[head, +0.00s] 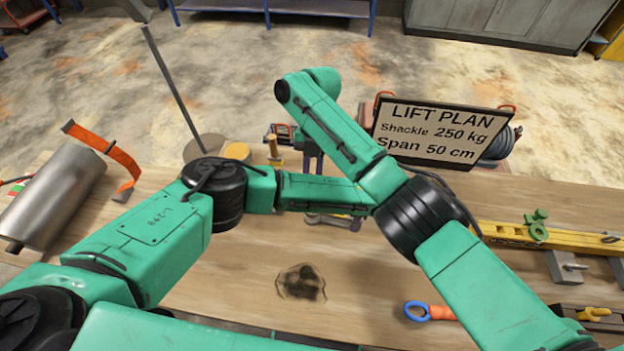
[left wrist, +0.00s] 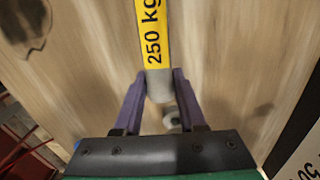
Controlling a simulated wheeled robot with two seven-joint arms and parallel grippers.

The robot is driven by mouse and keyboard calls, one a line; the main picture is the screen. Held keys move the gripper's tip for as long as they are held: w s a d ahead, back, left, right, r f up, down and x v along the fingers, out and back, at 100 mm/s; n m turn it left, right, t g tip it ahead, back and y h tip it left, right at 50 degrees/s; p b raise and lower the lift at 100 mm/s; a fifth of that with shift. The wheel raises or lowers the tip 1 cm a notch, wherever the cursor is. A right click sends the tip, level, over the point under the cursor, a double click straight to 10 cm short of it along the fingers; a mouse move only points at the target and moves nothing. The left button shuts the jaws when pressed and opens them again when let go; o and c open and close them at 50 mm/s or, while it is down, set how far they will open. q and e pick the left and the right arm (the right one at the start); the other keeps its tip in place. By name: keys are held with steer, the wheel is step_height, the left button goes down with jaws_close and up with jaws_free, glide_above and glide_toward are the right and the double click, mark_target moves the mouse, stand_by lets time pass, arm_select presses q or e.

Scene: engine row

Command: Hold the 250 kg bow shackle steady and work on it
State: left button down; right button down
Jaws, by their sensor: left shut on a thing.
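The 250 kg bow shackle shows in the left wrist view as a grey piece (left wrist: 158,88) with a yellow band (left wrist: 153,35) marked "250 kg". My left gripper (left wrist: 160,95) is shut on it, with a purple finger on each side. A round grey end (left wrist: 172,121) shows between the fingers. In the head view my left gripper (head: 335,218) is low over the bench, partly behind my arms, and the shackle is mostly hidden there. My right arm crosses over the left one.
The wooden bench (head: 210,275) has a dark stain (head: 300,282) in front. A grey cylinder (head: 55,195) lies at left. A sign (head: 440,133) reads "LIFT PLAN, Shackle 250 kg, Span 50 cm". A yellow beam (head: 505,232) and a blue-and-orange tool (head: 428,312) are at right.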

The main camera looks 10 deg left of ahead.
arm_select(q)
steer(key=shift+a+f, duration=0.1)
steer(key=shift+f, duration=0.05)
stand_by(0.4)
stand_by(0.4)
stand_by(3.8)
steer(key=shift+c, duration=2)
jaws_free()
steer(key=shift+w, duration=0.15)
